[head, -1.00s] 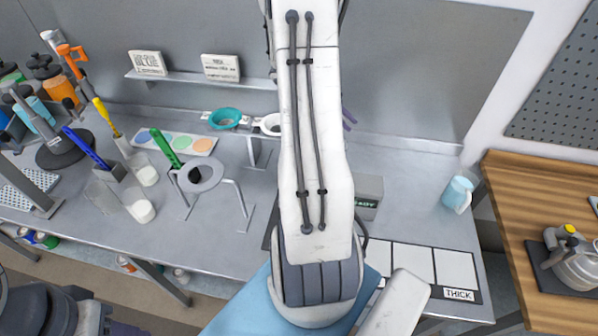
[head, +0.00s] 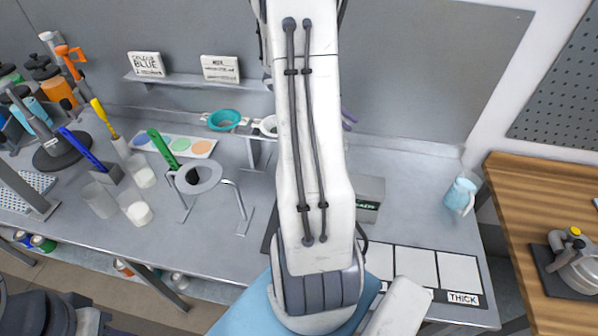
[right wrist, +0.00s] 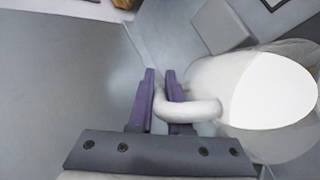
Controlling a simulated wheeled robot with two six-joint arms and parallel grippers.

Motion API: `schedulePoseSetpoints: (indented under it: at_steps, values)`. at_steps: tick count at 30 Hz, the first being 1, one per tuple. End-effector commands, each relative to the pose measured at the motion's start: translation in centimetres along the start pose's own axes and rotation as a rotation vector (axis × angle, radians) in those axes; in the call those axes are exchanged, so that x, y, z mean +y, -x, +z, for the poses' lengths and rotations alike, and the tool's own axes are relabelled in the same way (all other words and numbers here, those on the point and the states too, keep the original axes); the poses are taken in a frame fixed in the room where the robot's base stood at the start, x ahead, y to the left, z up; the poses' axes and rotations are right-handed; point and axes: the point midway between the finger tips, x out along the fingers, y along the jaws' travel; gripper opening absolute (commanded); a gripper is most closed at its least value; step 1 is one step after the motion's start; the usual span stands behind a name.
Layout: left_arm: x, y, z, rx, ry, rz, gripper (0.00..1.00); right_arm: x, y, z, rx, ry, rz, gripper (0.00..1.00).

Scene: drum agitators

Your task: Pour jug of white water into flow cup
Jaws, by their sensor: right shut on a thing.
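A white jug (right wrist: 210,75) with a white, filled-looking opening shows in the right wrist view. My right gripper (right wrist: 160,78) is shut on its curved handle with purple fingers. In the head view my right arm hides the jug and most of this gripper; a purple finger (head: 348,118) shows beside the arm. A grey ring stand (head: 197,179) with a dark centre stands left of the arm. Behind it, a teal cup (head: 224,120) and a white cup (head: 269,125) sit on a raised holder. I cannot tell which is the flow cup. My left gripper is not in view.
A light blue jug (head: 460,195) stands at the bench's right end. Clear beakers (head: 135,208), a palette (head: 175,146) and bottles crowd the left. A green-labelled box (head: 368,198) and white panels (head: 423,267) lie right of my arm. The back right bench is clear.

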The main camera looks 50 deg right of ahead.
Motion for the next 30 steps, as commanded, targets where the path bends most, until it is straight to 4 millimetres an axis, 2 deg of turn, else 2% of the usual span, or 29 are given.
schedulePoseSetpoints:
  at_steps: [30]
  values:
    - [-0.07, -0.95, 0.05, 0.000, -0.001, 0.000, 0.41, 0.48, 0.85, 0.24, 0.013, -0.026, 0.059, 0.00]
